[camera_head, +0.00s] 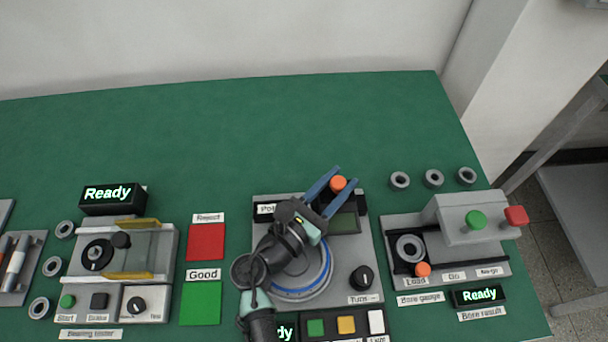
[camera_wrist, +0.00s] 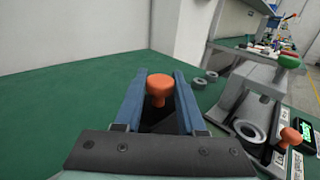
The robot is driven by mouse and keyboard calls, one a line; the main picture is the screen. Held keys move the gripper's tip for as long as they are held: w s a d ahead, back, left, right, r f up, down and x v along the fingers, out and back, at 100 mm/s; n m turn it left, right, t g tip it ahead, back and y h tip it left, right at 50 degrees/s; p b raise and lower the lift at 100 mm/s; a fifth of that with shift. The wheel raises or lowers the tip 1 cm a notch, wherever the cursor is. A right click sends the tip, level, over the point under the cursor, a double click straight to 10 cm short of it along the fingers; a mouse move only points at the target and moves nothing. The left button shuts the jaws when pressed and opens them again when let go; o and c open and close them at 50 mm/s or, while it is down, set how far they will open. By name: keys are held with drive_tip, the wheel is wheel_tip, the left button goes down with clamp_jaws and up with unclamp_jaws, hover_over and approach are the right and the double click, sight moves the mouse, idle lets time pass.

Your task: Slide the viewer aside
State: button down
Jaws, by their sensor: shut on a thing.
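The orange knob (camera_head: 338,184) stands at the back of the middle station and also shows in the wrist view (camera_wrist: 160,86). A dark frame with a dull green panel (camera_head: 345,223) lies just in front of it and looks like the viewer; my arm hides part of it. My gripper (camera_head: 346,176) is shut on the orange knob, one blue finger on each side. In the wrist view the knob's cap stands between the fingers. A round part with a blue rim (camera_head: 305,291) sits on the station's grey plate, partly hidden under my arm.
The bore gauge (camera_head: 465,222) with a green and a red knob stands close on the right. Several rings, including one (camera_head: 400,180), lie behind it. Red (camera_head: 206,242) and green (camera_head: 201,303) pads and the bearing tester (camera_head: 115,258) are left. The green table behind is clear.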

drive_tip(key=shift+d, duration=1.2)
drive_tip(key=c, duration=0.5)
unclamp_jaws()
drive_tip(key=shift+d, duration=0.1)
drive_tip(key=shift+s+a, duration=0.15)
drive_tip(key=shift+a, duration=0.15)
drive_tip(key=v, duration=1.2)
drive_tip(key=shift+s+a, duration=0.15)
drive_tip(key=shift+s, duration=0.05)
drive_tip(key=shift+w+r, duration=0.1)
